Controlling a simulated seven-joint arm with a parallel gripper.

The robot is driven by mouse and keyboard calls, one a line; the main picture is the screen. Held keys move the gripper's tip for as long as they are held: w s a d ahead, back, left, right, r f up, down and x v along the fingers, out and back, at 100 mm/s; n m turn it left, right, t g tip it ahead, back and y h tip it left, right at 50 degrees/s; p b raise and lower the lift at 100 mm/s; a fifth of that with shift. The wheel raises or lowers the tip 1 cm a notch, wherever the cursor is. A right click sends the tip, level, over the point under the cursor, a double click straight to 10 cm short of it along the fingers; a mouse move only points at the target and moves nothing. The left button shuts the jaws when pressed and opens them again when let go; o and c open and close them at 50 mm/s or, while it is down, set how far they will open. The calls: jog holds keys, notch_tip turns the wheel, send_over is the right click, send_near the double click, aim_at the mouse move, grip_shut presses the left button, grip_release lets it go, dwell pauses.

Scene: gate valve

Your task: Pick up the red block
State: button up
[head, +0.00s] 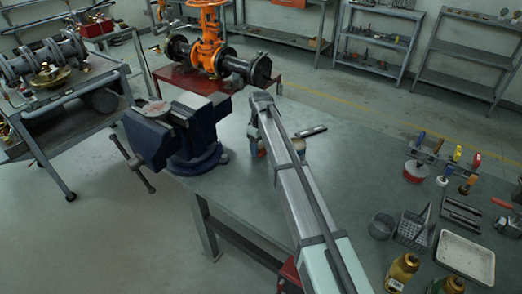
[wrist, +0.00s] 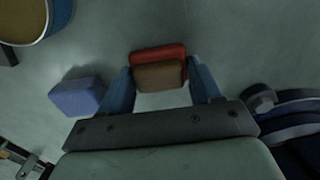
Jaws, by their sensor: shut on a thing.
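In the wrist view, the red block (wrist: 158,52) sits between the two blue fingers of my gripper (wrist: 160,72), which are shut on it from left and right. A brownish face (wrist: 160,76) shows on the near side of the red; I cannot tell whether it is the same block or a second one. In the head view, my arm reaches over the workbench (head: 345,190) and the block cannot be made out.
A blue block (wrist: 78,95) lies left of my gripper, and a round blue-rimmed container (wrist: 25,22) is at the upper left. A blue vise (head: 180,130) stands left of my arm. Tools and a white tray (head: 465,257) are at the right. An orange gate valve (head: 210,45) stands behind.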

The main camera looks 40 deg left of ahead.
aim_at(260, 145)
jog(key=shift+r, duration=0.1)
notch_tip(260, 145, up, 10)
jog(key=shift+f, duration=0.1)
dwell(0.5)
